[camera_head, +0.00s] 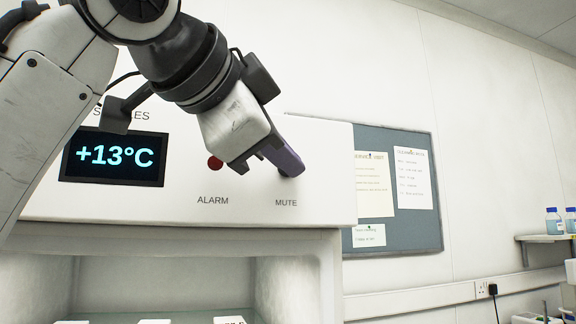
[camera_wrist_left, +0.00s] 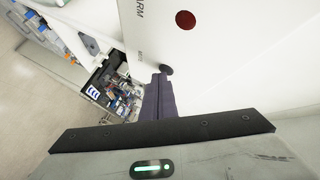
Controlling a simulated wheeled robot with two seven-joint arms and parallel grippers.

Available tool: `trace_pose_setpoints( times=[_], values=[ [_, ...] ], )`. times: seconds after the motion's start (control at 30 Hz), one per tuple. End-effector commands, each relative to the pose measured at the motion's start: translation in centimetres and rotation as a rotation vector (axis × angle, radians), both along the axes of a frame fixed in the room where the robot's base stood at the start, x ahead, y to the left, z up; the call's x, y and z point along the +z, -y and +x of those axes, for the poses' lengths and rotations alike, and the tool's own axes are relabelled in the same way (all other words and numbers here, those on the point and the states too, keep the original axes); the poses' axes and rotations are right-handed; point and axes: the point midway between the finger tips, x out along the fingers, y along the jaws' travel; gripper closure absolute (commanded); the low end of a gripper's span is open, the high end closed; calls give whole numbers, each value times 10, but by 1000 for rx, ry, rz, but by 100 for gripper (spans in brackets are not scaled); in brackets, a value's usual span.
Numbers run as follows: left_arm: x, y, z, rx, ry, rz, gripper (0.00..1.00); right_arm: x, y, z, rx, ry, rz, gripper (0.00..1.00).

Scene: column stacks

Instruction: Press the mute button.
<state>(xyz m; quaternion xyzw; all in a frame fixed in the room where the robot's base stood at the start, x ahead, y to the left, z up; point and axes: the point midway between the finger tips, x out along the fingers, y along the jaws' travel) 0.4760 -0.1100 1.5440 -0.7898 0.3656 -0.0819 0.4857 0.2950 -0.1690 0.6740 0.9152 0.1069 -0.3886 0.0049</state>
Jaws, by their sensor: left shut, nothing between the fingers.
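The mute button is a small dark round knob (camera_wrist_left: 166,69) on the white front panel (camera_head: 332,190), and it shows in the left wrist view just beyond my fingertips. In the head view my fingers cover most of it, above the printed word MUTE (camera_head: 286,203). My left gripper (camera_head: 290,163) is shut and empty, its dark purple fingers pointing at the panel over that spot. In the left wrist view the closed fingertips (camera_wrist_left: 160,79) are at the button's lower edge; I cannot tell whether they touch it. My right gripper is not in view.
A red alarm light (camera_head: 215,162) sits left of the button, and a display (camera_head: 113,157) reading +13°C is farther left. Open shelving (camera_head: 160,285) lies below the panel. A notice board (camera_head: 425,225) hangs on the wall at right, with bottles on a shelf (camera_head: 545,238) beyond.

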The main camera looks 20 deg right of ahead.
Motion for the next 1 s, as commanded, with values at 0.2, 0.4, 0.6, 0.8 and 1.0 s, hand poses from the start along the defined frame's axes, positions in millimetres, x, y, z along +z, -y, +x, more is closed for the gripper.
trace_pose_setpoints(
  times=[0.2, 0.4, 0.6, 0.8, 1.0],
  values=[
    [-1, 0, -7, 2, 0, 1, 100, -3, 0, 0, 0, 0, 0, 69],
    [-1, 0, -16, 1, 0, 0, 100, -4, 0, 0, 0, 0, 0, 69],
    [0, 0, -16, 1, -1, 0, 100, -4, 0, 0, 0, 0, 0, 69],
    [-1, 1, -21, 0, 0, 0, 100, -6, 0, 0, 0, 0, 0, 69],
    [-1, 1, -39, 0, 3, 0, 100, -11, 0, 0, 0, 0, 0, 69]
  ],
)
